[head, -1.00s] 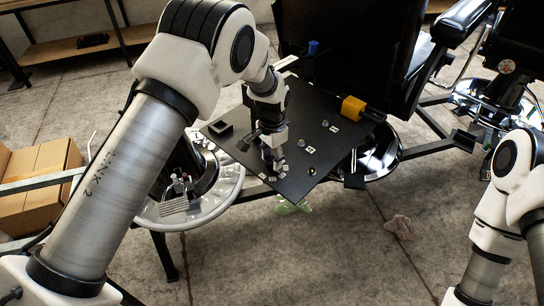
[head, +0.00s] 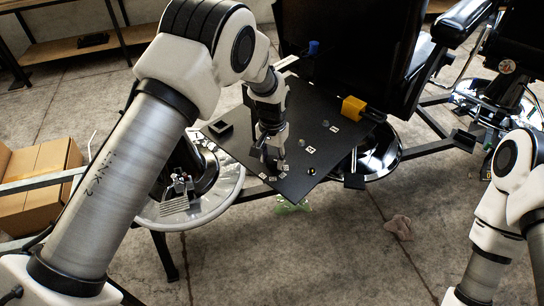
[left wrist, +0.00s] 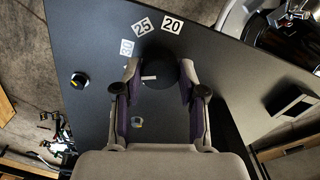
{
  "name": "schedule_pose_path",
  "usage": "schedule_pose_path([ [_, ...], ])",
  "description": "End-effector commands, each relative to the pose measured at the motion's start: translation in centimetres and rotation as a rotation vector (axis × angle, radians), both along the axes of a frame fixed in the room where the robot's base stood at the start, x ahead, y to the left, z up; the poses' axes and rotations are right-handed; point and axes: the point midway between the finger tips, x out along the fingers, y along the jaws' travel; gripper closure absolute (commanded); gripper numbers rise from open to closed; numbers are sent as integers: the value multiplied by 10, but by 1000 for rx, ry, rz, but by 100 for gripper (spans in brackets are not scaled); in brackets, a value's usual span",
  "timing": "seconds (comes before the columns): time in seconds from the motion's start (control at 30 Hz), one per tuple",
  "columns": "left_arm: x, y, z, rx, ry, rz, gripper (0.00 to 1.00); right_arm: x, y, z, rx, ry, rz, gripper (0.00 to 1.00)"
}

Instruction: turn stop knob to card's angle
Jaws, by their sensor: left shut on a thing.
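The stop knob (left wrist: 162,68) is a round black knob with a white mark on its near left side. In the left wrist view, small white tags printed 20 (left wrist: 172,23), 25 (left wrist: 143,26) and 30 (left wrist: 127,47) stand around its far side. My left gripper (left wrist: 160,84) has a finger on each side of the knob and is shut on it. In the head view this gripper (head: 273,160) is low at the panel's front corner and mostly hides the knob. I cannot tell which card gives the angle. My right gripper is out of view.
The black panel (head: 240,152) also carries a dark square box (head: 220,128), grey knobs (head: 301,143) and a yellow block (head: 352,109). Another black knob with a yellow mark (left wrist: 78,80) sits left of the gripper. A barber chair (head: 350,55) stands close behind the panel.

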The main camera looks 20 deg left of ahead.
Motion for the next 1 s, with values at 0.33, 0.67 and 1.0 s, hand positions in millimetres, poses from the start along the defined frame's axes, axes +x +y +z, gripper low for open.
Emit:
schedule_pose_path([
  [0.33,-2,0,-4,0,6,329,94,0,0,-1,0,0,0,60],
  [0.67,-2,0,-4,0,7,642,94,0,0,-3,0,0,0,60],
  [1.0,-3,0,-4,2,7,942,94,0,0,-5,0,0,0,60],
])
